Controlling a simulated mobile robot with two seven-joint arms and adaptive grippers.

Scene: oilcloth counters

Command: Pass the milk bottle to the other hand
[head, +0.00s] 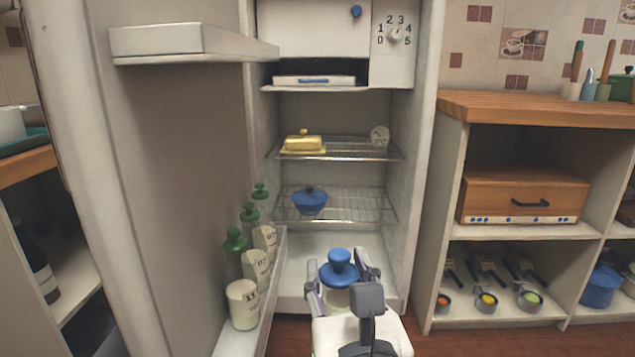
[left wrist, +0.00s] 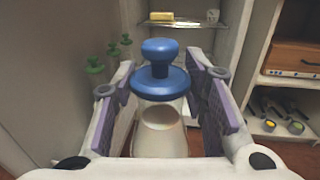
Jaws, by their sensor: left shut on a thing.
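The milk bottle has a blue knobbed stopper (head: 339,265) and a pale body, most of it hidden by my gripper in the head view. My left gripper (head: 342,286) is shut on the bottle, in front of the open fridge's lower part. In the left wrist view the blue stopper (left wrist: 160,72) stands above the pale bottle body (left wrist: 162,140), between the purple-padded fingers of my left gripper (left wrist: 163,98). The bottle looks about upright. My right gripper is in neither view.
The open fridge door at left has a door shelf (head: 262,325) with green-stoppered bottles (head: 236,240) and pale cups (head: 242,303). Fridge racks hold a yellow butter dish (head: 303,142) and a blue lidded bowl (head: 310,201). A wooden-topped counter (head: 530,110) stands at right.

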